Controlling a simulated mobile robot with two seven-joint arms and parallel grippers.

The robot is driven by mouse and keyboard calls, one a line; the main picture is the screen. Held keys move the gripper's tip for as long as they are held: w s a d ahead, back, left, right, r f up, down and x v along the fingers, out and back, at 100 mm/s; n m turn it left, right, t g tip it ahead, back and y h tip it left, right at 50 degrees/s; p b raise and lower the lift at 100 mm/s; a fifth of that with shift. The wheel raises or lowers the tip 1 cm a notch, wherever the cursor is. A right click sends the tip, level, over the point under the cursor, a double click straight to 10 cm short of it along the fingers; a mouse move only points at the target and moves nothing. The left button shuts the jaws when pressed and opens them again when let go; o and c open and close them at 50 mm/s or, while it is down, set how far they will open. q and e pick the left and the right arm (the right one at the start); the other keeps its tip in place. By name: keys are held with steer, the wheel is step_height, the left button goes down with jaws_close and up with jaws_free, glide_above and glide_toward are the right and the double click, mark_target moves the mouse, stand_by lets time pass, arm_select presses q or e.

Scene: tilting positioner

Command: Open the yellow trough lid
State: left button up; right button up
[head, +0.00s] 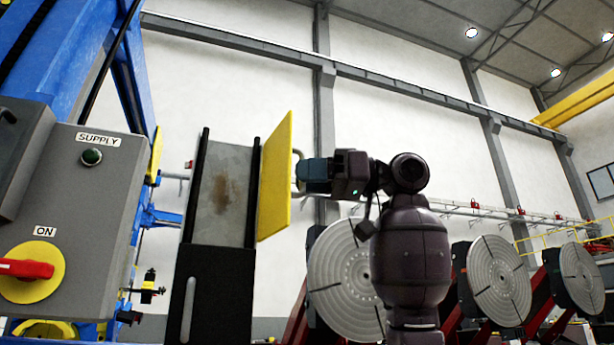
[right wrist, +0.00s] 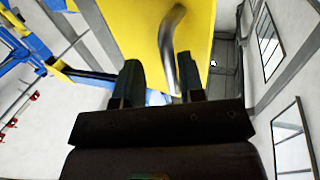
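The yellow trough lid (head: 274,178) stands edge-on along the right side of the grey, rust-stained trough (head: 224,185), whose grey face shows uncovered between black side rails. A curved metal handle (right wrist: 168,45) is on the lid's face towards my right gripper. My right gripper (head: 303,171) is at the lid's right side, by the handle. In the right wrist view its two dark fingers (right wrist: 160,75) are apart, with the handle's lower end between them, nearer the right finger. Whether a finger touches the handle I cannot tell. My left gripper is not in view.
A grey control box (head: 75,215) with a green button and a red-and-yellow switch stands at the left. A blue frame (head: 55,60) rises behind it. Round slotted plates (head: 345,280) on red stands are at the right. Open space lies above the lid.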

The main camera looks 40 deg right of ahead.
steer(key=b+v, duration=0.1)
steer(key=v, duration=0.9)
steer(key=shift+d, duration=0.25)
steer(key=shift+s, duration=0.1)
